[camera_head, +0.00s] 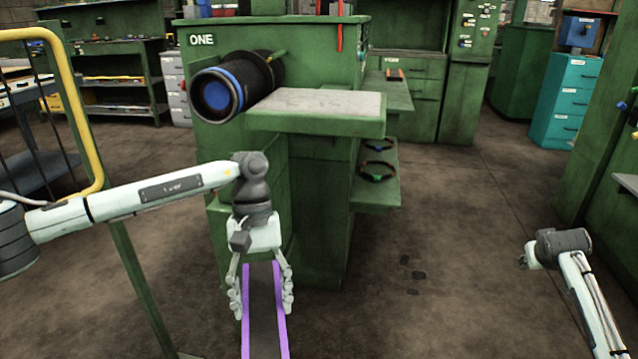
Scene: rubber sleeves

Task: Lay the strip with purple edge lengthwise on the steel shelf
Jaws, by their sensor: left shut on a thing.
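The strip with purple edges (265,312) is dark in the middle with a purple line along each long side. My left gripper (261,304) is shut on the strip, its fingers at the two purple edges near the strip's upper end. The strip runs down out of the bottom of the view, so its lower end is hidden. The gripper points down in front of the green machine. A flat grey steel shelf (325,103) on the machine is above and to the right of the gripper, with its top bare. My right gripper (530,256) is at the right, away from the strip; its fingers are too small to read.
The green machine (315,190) labelled ONE carries a black cylinder with blue rings (222,92) left of the shelf. Lower side shelves (376,185) hold dark rings. A yellow rail (75,110) stands at the left. The floor (450,230) between machine and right arm is clear.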

